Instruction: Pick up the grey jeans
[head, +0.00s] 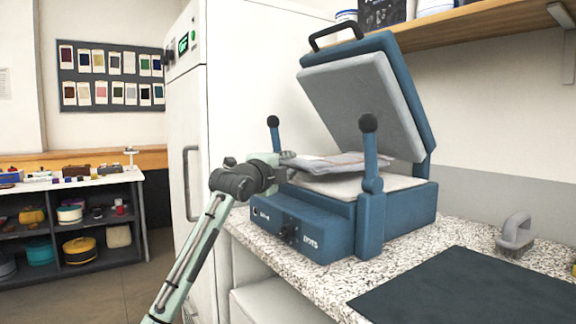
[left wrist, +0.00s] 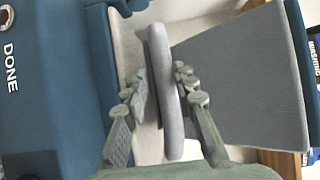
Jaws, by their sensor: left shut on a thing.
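The grey jeans (head: 342,162) are folded flat in the open blue press (head: 310,222), over its pale lower pad (head: 398,184). My left gripper (head: 287,158) reaches in from the press's left side and is shut on the near folded edge of the jeans. In the left wrist view the jeans' grey edge (left wrist: 172,130) runs between the two fingers of my left gripper (left wrist: 163,88). I cannot tell whether the jeans rest on the pad or hang just above it. My right gripper is not in view.
The press's grey upper plate (head: 362,100) is tilted open above the jeans. Two black-knobbed posts (head: 369,165) stand at its front. A dark mat (head: 470,288) and a grey-handled tool (head: 515,235) lie on the speckled counter (head: 305,272). A white cabinet (head: 235,90) stands behind my arm.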

